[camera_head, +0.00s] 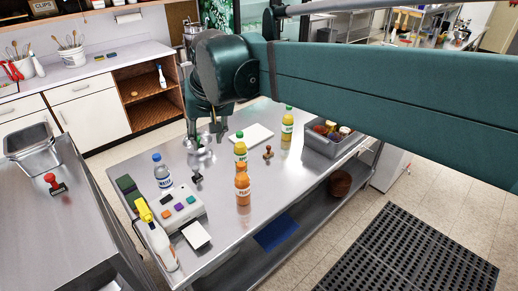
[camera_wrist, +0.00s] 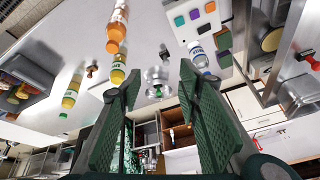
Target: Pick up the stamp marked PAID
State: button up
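Three stamps show; I cannot read a mark on any of them. A dark stamp (camera_head: 196,177) stands on the steel table behind the grey keypad device; it also shows in the wrist view (camera_wrist: 164,52). A brown-handled stamp (camera_head: 268,152) stands mid-table, right of the bottles, and shows in the wrist view (camera_wrist: 93,70). A red-handled stamp (camera_head: 54,184) stands on the separate left counter and shows at the right of the wrist view (camera_wrist: 311,60). My gripper (camera_head: 207,136) is above the table's far left part, open and empty, apart from all three stamps.
The steel table (camera_head: 222,208) holds a blue-capped bottle (camera_head: 162,171), an orange bottle (camera_head: 242,186), yellow bottles (camera_head: 287,126), a keypad device (camera_head: 177,207), a spray bottle (camera_head: 158,243) and a grey bin (camera_head: 322,146). A metal pan (camera_head: 32,143) sits on the left counter.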

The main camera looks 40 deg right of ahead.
jog(key=w+d+r+m+g, duration=0.1)
jog(key=w+d+m, duration=0.2)
jog(key=w+d, duration=0.55)
jog(key=m+g+y+p, duration=0.1)
jog(key=m+g+p, duration=0.25)
jog(key=m, duration=0.55)
send_over(269, 150)
jog(key=w+d, duration=0.1)
notch_tip(269, 150, down, 8)
notch_tip(269, 150, down, 22)
jog(key=shift+w+a+r, duration=0.1)
jog(key=shift+w, duration=0.05)
jog(key=shift+f, duration=0.5)
jog(key=shift+f, duration=1.3)
jog(key=shift+f, duration=2.6)
